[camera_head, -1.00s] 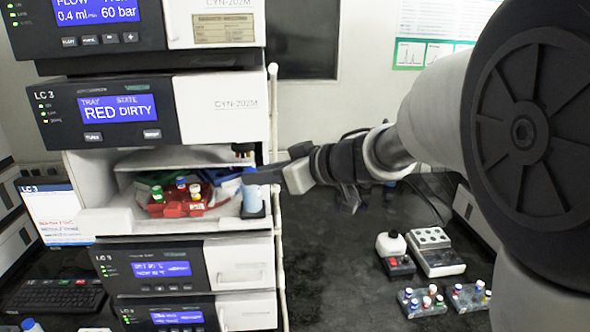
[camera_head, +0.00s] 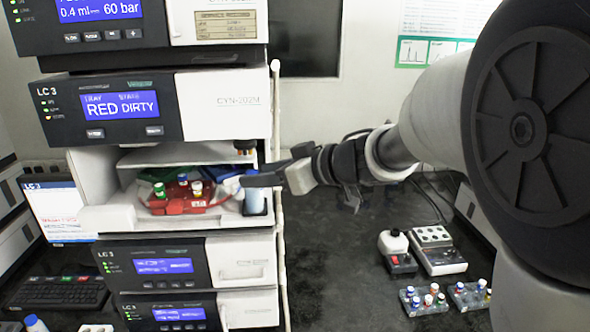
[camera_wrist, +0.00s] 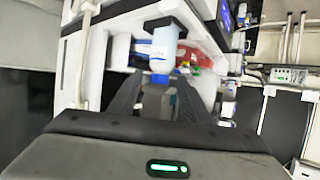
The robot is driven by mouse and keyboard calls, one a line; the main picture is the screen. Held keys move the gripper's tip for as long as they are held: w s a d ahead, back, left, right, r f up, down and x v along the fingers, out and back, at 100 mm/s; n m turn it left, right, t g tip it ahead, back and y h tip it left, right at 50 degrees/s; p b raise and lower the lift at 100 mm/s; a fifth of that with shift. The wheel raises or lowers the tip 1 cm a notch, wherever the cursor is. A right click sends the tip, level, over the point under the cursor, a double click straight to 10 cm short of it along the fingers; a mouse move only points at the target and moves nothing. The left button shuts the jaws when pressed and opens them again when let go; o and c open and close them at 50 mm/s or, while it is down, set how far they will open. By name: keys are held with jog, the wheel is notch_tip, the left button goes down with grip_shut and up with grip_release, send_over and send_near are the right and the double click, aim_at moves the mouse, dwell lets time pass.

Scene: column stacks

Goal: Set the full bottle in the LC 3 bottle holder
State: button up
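The light-blue bottle (camera_head: 254,202) stands upright at the right front corner of the middle LC 3 unit's white ledge (camera_head: 112,218). It sits in the corner holder, whose seat is mostly hidden. In the wrist view the bottle (camera_wrist: 166,36) shows a white label and a blue cap, with the cap nearest my fingers. My gripper (camera_head: 252,181) reaches in from the right at the bottle's upper part. In the wrist view its fingers (camera_wrist: 159,76) are spread either side of the cap, with gaps apparent; contact is hard to judge.
A red tray (camera_head: 176,206) with several capped vials lies left of the bottle. A thin white pole (camera_head: 279,200) rises just right of the unit. The shelf overhead limits room. Vial racks (camera_head: 425,301) and a small device (camera_head: 437,250) stand on the dark bench.

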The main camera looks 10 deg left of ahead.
jog(key=p+v, duration=0.3)
jog(key=v, duration=1.4)
jog(key=w+d+r+m+t+h, duration=0.6)
jog(key=d+r+t, duration=0.25)
jog(key=d, duration=0.25)
jog(key=s+d+f+m+h, duration=0.3)
jog(key=d+m+h, duration=0.25)
jog(key=d, duration=0.25)
jog(key=s+a+f+g, duration=0.2)
jog(key=s+f+g, duration=0.2)
jog(key=s, duration=0.6)
jog(key=s+a+f+m+g, duration=0.1)
jog(key=s+a+f+g, duration=0.1)
jog(key=s+f+g, duration=0.3)
jog(key=s+f, duration=0.4)
jog(key=s, duration=0.1)
jog(key=shift+f+h+p, duration=0.2)
jog(key=shift+h+p, duration=0.15)
jog(key=shift+p, duration=0.05)
jog(key=shift+a, duration=0.1)
